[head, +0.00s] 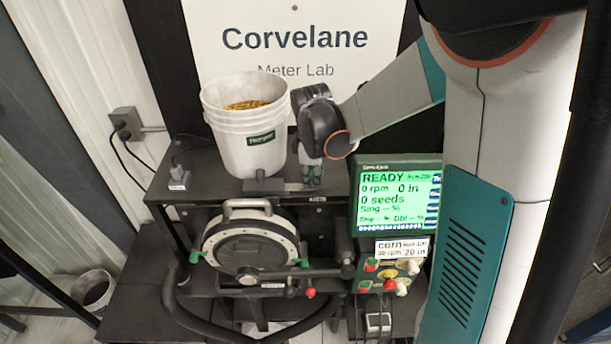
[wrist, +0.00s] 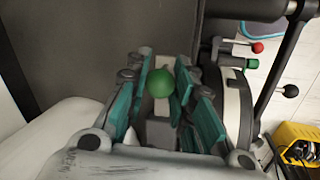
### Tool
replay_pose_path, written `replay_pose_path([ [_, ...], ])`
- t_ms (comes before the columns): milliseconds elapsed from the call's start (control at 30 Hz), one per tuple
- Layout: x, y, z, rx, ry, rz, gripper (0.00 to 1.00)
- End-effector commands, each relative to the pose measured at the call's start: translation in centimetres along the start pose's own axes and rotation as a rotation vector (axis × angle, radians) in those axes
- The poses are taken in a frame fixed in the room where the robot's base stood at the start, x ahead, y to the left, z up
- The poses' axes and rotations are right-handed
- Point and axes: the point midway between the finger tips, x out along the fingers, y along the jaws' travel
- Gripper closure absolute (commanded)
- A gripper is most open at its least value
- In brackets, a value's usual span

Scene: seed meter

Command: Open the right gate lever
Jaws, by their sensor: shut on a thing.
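My gripper (head: 312,178) points down at the bench's front edge, just right of the white bucket. In the wrist view its teal-padded fingers (wrist: 160,98) stand on either side of a green ball knob (wrist: 160,83), and the gripper is shut on it. I take this knob to be the end of the gate lever. In the head view the fingers hide the knob. A dark grey block (head: 262,184) with a flat bar lies beside the fingertips, under the bucket. The lever's angle cannot be told.
The bucket (head: 247,150) with yellow seed stands left of my gripper. The round seed meter (head: 250,248), with green latches and a top handle, sits in front below. A green-lit monitor (head: 398,200) is close on the right. A red knob (head: 310,293) sits lower down.

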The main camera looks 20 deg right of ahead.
Motion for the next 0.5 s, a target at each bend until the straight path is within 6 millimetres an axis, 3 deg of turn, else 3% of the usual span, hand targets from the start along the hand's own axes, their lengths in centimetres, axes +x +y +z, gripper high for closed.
replay_pose_path([
  [100,-0.06,0.01,-0.21,-0.002,0.003,0.000,1.00],
  [133,-0.06,0.01,-0.21,-0.002,0.003,0.000,0.73],
  [200,-0.06,0.00,-0.20,-0.002,0.003,0.000,0.57],
  [500,-0.06,-0.01,-0.19,-0.002,0.002,0.000,0.56],
])
